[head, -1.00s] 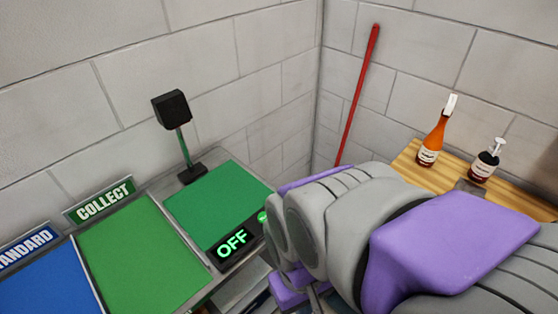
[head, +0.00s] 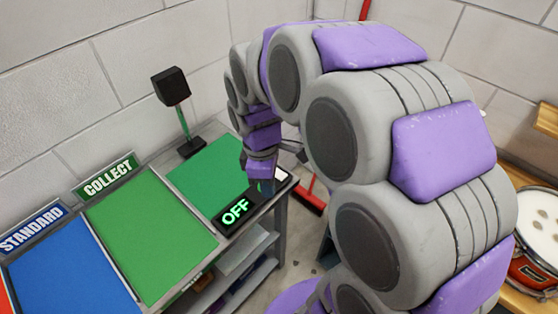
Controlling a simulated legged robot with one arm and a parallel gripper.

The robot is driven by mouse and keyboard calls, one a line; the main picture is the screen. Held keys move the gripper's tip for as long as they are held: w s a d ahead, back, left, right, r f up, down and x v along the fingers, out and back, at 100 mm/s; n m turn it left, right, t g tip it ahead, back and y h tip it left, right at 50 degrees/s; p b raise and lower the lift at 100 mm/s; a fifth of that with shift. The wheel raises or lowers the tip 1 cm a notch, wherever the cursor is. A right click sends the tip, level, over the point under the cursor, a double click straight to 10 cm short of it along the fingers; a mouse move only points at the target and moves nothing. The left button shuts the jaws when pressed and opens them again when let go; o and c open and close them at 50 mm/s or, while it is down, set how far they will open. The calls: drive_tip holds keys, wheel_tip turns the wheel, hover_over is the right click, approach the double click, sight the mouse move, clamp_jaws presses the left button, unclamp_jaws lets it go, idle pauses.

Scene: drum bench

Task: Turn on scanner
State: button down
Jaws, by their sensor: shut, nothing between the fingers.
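The scanner (head: 205,172) is a green pad at the right end of the bench. A black scanner head (head: 170,87) stands on a post at its back. Its display (head: 236,211) on the front edge reads OFF in green letters. My gripper (head: 264,186) points down at the front right corner of the scanner, just right of the display. It is shut and empty. It hides the spot where a green button showed earlier, and I cannot tell whether it touches it.
The green COLLECT mat (head: 150,245) and blue STANDARD mat (head: 75,280) lie to the left. A red broom (head: 311,199) stands behind my arm. A drum (head: 537,262) sits at the right. Shelves (head: 235,270) are under the bench.

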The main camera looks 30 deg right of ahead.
drive_tip(key=w+d+n+p, duration=0.2)
drive_tip(key=w+n, duration=0.1)
drive_tip(key=w, duration=0.3)
drive_tip(key=n+p, duration=0.3)
drive_tip(key=n, duration=0.5)
approach(283, 175)
drive_tip(key=f+b, duration=0.1)
drive_tip(key=f, duration=0.2)
drive_tip(key=s+f, duration=0.1)
drive_tip(key=f, duration=0.2)
drive_tip(key=shift+s+f+b, duration=0.1)
drive_tip(key=shift+f+b, duration=0.05)
drive_tip(key=shift+b, duration=0.2)
drive_tip(key=shift+d+f, duration=0.2)
drive_tip(key=shift+f, duration=0.15)
drive_tip(key=shift+s+a, duration=0.1)
drive_tip(key=shift+a, duration=0.25)
drive_tip(key=shift+d, duration=0.15)
drive_tip(key=shift+w+a+r+p, duration=0.1)
drive_tip(key=shift+w+a+p, duration=0.05)
drive_tip(key=shift+w+p, duration=0.2)
drive_tip(key=shift+w+a+r+p, duration=0.1)
drive_tip(key=shift+w+r+p, duration=0.1)
drive_tip(key=shift+w, duration=0.25)
